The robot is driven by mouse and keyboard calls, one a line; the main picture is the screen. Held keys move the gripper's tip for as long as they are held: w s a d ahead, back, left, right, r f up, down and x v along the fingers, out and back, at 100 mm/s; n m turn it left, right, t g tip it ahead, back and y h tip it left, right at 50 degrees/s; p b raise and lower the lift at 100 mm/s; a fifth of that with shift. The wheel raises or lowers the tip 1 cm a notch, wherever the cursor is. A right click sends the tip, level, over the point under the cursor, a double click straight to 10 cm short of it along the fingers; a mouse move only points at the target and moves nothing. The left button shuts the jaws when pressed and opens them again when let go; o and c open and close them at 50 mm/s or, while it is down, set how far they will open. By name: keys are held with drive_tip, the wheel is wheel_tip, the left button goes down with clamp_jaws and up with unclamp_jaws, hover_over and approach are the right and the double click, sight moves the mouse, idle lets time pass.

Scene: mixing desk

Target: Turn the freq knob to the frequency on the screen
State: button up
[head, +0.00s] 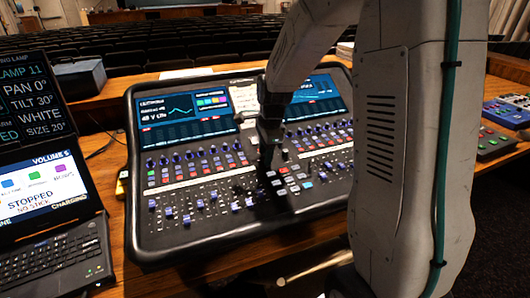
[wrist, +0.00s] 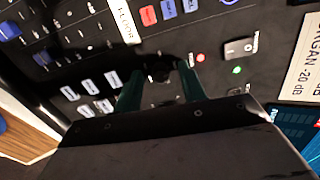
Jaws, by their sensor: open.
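The mixing desk (head: 140,225) stands on the wooden table, its knobs and faders in rows. Its left screen (head: 185,112) shows a curve, coloured blocks and text too small to read surely. My gripper (head: 267,165) reaches down over the middle of the desk. In the wrist view my gripper (wrist: 159,68) is open, its two dark green fingers apart. A small black knob (wrist: 158,74) lies between the fingertips; I cannot tell whether they touch it. No freq label is legible. The knob is hidden behind the gripper in the head view.
Red and green lights and a rocker switch (wrist: 240,48) lie right of the fingers in the wrist view. Several pale buttons (wrist: 85,95) lie left. A laptop (head: 45,190) stands left of the desk; small coloured devices (head: 507,110) lie at the right.

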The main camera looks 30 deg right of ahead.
wheel_tip(320, 180, up, 8)
drive_tip(key=s, duration=0.1)
drive_tip(key=shift+f, duration=0.2)
drive_tip(key=shift+s, duration=0.1)
idle(0.4)
drive_tip(key=s+a+r+n, duration=0.2)
drive_tip(key=s+a+n, duration=0.1)
drive_tip(key=s+n, duration=0.4)
drive_tip(key=s+a+r+n, duration=0.2)
drive_tip(key=s+a+n, duration=0.2)
drive_tip(key=s+n, duration=0.3)
drive_tip(key=s+a+r+n, duration=0.2)
drive_tip(key=s+a+n, duration=0.2)
drive_tip(key=s, duration=1)
drive_tip(key=n, duration=0.3)
drive_tip(key=shift+a+r, duration=0.15)
drive_tip(key=shift+a, duration=0.1)
